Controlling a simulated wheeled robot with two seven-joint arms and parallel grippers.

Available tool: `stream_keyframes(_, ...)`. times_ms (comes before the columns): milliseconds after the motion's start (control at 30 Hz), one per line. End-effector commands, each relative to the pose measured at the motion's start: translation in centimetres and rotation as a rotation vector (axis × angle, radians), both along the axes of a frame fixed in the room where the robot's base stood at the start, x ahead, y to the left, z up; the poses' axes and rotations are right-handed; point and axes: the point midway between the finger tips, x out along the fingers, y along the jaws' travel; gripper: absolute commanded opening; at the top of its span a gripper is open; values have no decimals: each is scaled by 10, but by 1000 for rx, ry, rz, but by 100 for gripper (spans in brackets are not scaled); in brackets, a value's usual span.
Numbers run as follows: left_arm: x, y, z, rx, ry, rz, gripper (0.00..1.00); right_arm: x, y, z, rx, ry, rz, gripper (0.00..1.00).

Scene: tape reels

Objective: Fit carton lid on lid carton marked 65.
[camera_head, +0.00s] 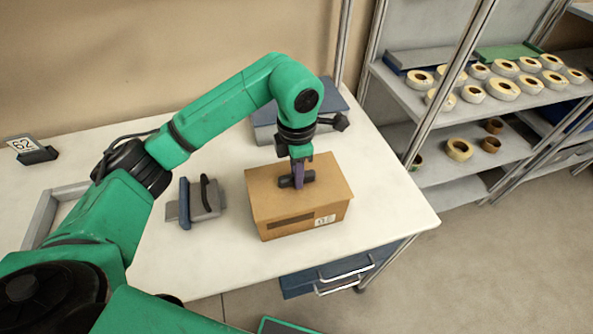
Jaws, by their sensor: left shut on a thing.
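A brown carton (300,222) stands on the white table near its right front edge. Its front has a dark strip and a white label (324,220) too small to read surely. A brown carton lid (328,180) with a dark handle (286,182) covers the carton top. The lid looks level and about in line with the carton; I cannot tell whether it is fully seated. My left gripper (298,178) points down over the middle of the lid, shut on its handle. The fingers hide part of the handle. My right gripper is out of view.
A tape dispenser-like grey and blue tool (199,201) lies left of the carton. A grey-blue box (265,125) stands behind. A sign marked 62 (24,145) is at far left. A rack (465,110) with several tape reels stands right. Drawers (330,275) hang below the table.

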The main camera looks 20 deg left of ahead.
Motion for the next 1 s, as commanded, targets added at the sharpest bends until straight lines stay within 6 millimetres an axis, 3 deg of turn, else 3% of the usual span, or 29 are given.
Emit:
stream_keyframes(133,0,0,1,0,0,0,0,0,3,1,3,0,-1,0)
stream_keyframes(167,0,0,1,0,0,0,28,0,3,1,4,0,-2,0)
stream_keyframes(200,0,0,1,0,0,0,43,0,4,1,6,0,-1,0)
stream_keyframes(233,0,0,1,0,0,0,54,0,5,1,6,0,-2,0)
stream_keyframes(267,0,0,1,0,0,0,59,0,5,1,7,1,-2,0)
stream_keyframes(667,1,0,8,-1,-2,0,59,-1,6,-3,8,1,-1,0)
stream_keyframes(767,2,0,23,-1,-6,1,59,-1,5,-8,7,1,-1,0)
stream_keyframes(1000,2,1,96,3,-8,3,59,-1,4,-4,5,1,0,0)
